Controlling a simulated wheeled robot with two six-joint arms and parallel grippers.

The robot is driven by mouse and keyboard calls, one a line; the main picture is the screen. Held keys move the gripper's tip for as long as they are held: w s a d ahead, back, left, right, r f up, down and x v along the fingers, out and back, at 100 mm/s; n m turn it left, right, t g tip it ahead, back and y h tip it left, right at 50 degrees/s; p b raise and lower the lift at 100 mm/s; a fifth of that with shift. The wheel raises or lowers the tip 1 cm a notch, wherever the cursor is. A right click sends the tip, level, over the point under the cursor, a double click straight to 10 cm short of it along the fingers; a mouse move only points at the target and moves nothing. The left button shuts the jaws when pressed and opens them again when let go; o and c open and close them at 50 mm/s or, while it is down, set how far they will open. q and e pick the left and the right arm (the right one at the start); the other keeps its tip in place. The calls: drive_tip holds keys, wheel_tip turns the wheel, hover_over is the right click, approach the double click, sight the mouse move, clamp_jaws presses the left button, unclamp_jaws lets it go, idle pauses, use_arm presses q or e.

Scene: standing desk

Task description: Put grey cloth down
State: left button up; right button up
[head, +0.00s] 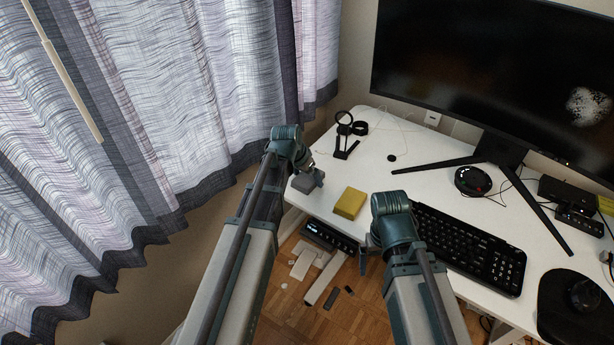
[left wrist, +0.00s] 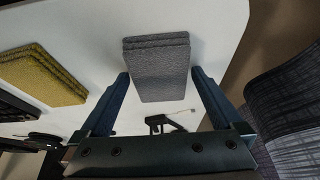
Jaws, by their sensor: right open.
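The grey cloth (head: 303,184) is a folded block near the left front edge of the white desk. My left gripper (head: 315,174) also shows in the head view. My right gripper (head: 370,245) is open and empty, in front of the desk's front edge; its fingers are partly hidden by its wrist.
A yellow folded cloth (head: 349,203) lies to the right of the grey one. A black keyboard (head: 470,245), a monitor (head: 470,70) and a black headset-like item (head: 346,135) are on the desk (head: 400,150). Curtains (head: 170,100) hang on the left. The desk's middle is fairly clear.

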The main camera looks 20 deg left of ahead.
use_arm(q)
drive_tip(key=shift+r, duration=0.1)
drive_tip(key=shift+s+r+p, duration=0.15)
drive_tip(key=shift+r+p, duration=0.35)
drive_tip(key=shift+p, duration=0.05)
drive_tip(key=p+v, duration=1)
drive_tip(key=v, duration=0.1)
drive_tip(key=shift+f, duration=0.1)
drive_tip(key=b+x, duration=1.1)
drive_tip(key=x, duration=0.1)
drive_tip(key=shift+f, duration=0.1)
drive_tip(key=shift+s+r, duration=0.1)
drive_tip(key=shift+r, duration=0.15)
